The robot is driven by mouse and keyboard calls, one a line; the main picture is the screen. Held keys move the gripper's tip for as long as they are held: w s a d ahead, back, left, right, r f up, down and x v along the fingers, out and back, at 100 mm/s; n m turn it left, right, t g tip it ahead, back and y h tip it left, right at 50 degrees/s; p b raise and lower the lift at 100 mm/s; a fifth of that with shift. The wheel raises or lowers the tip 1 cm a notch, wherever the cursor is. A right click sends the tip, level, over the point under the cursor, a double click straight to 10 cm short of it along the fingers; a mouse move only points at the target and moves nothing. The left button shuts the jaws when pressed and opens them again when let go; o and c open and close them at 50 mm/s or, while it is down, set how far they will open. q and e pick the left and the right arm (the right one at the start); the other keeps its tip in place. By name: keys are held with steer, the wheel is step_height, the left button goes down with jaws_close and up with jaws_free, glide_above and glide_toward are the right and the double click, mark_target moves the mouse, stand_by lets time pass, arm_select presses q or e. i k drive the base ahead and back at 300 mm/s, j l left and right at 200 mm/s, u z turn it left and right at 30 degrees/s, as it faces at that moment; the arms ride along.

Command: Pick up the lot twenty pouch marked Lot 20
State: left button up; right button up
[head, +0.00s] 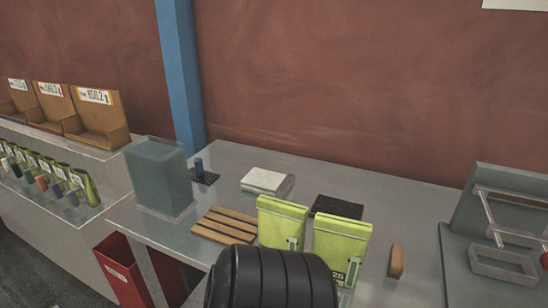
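Two lime-green pouches stand upright side by side on the grey table, the left pouch (281,222) and the right pouch (341,241). The right one carries a marking near its lower edge that looks like "25", only partly readable. The left one's marking is too small to read and its lower part is hidden by a black ribbed form in front. Several smaller green pouches (84,187) stand in a row at the far left, with labels too small to read. I cannot tell which pouch is Lot 20. Neither gripper is in view.
A slatted wooden rack (222,228), a translucent box (158,178), a white-topped block (265,181) and a black pad (338,207) surround the pouches. A grey machine (500,240) stands far right; a red bin (122,272) is below left.

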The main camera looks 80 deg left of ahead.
mark_target(282, 224)
steer(key=k+u, duration=0.1)
steer(key=u, duration=2.4)
